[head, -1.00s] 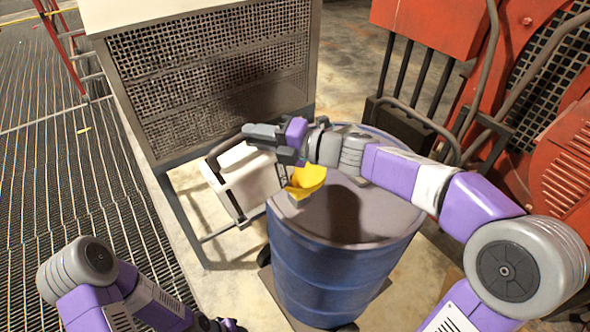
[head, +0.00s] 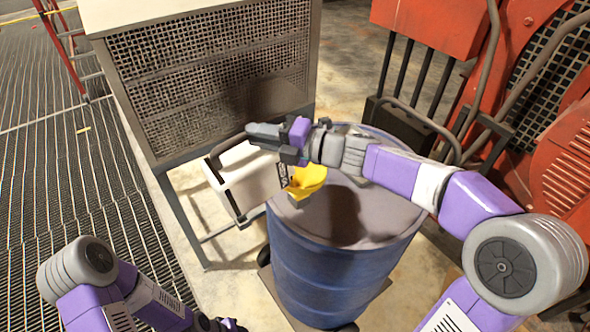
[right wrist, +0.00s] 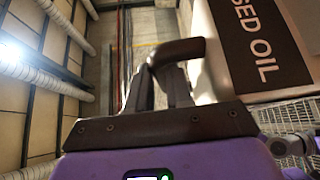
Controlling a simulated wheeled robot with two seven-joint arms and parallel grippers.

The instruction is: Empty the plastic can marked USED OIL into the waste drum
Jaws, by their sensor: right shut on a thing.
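The white plastic can (head: 250,180) is held tilted on its side beside the left rim of the blue waste drum (head: 325,265). My right gripper (head: 262,133) is shut on the can's dark handle, which shows between the fingers in the right wrist view (right wrist: 178,52). That view also shows the black USED OIL label (right wrist: 258,45) on the can. A yellow funnel (head: 307,181) sits at the left edge of the drum's lid, close to the can's lower right end. I cannot see any oil flowing. My left arm shows at the lower left; its gripper (head: 222,325) is mostly cut off.
A mesh-sided cabinet (head: 210,75) stands just behind the can. Red machinery (head: 550,130) fills the right side. A metal grating floor (head: 60,170) lies to the left. The drum stands on a dark low base (head: 375,292).

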